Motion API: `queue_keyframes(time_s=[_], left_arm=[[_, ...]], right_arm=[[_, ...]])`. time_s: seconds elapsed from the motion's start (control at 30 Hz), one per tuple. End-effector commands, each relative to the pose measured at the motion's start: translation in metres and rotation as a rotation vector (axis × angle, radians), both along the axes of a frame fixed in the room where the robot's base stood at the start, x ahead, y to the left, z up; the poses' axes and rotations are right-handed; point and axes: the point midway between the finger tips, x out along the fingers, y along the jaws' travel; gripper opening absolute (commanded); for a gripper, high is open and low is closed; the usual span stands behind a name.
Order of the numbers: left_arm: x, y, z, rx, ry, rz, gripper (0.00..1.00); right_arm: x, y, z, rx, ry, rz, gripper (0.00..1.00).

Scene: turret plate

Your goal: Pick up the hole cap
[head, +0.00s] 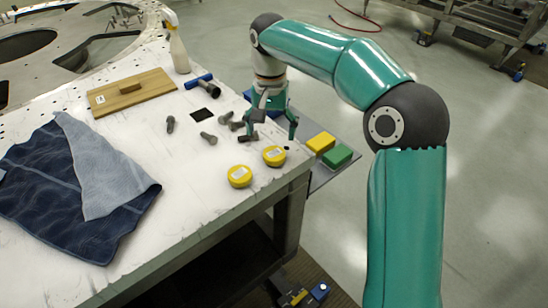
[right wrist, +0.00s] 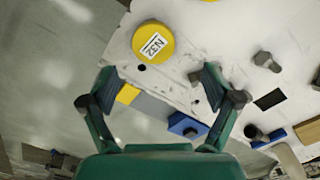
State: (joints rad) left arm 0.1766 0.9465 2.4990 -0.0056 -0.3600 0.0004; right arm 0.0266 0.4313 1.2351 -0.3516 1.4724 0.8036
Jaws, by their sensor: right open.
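Two round yellow caps lie on the white table near its front right corner. The right one (head: 274,156) is closer to my right gripper, and the left one (head: 239,176) is farther toward the front. In the right wrist view, the cap labelled N32 (right wrist: 153,41) lies ahead of my open fingers (right wrist: 158,88), and part of another yellow cap (right wrist: 209,1) shows at the top edge. My right gripper (head: 270,134) is open and empty, just behind the right cap in the head view. A small dark hole (head: 287,148) is beside that cap. My left gripper is not in view.
Several dark bolts (head: 209,138), a black square (head: 205,116) and a blue-handled tool (head: 200,83) lie left of the gripper. Yellow (head: 321,142) and green (head: 338,156) blocks are beyond the table's right edge. A blue cloth (head: 60,190) and wooden board (head: 130,92) lie left.

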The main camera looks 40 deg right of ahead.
Motion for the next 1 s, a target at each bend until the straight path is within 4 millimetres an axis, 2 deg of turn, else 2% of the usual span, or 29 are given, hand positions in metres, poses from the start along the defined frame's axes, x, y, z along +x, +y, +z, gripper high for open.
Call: queue_keyframes(time_s=[0.1,0.37,0.6,0.9,0.93,1.0], left_arm=[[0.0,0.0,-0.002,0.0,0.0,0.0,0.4],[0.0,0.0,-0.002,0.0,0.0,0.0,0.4],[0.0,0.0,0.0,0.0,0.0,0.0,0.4],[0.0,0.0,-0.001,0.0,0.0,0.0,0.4],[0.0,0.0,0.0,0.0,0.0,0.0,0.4],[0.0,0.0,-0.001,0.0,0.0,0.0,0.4]], right_arm=[[0.0,0.0,-0.014,-0.001,0.001,0.0,0.88],[-0.003,-0.002,-0.031,0.0,0.001,-0.001,0.88],[-0.007,-0.004,-0.063,0.0,0.003,0.0,0.88],[-0.006,-0.004,-0.07,0.0,0.0,0.0,0.88],[-0.006,-0.004,-0.07,0.0,0.0,0.0,0.87],[-0.006,-0.004,-0.07,0.0,0.0,0.0,0.75]])
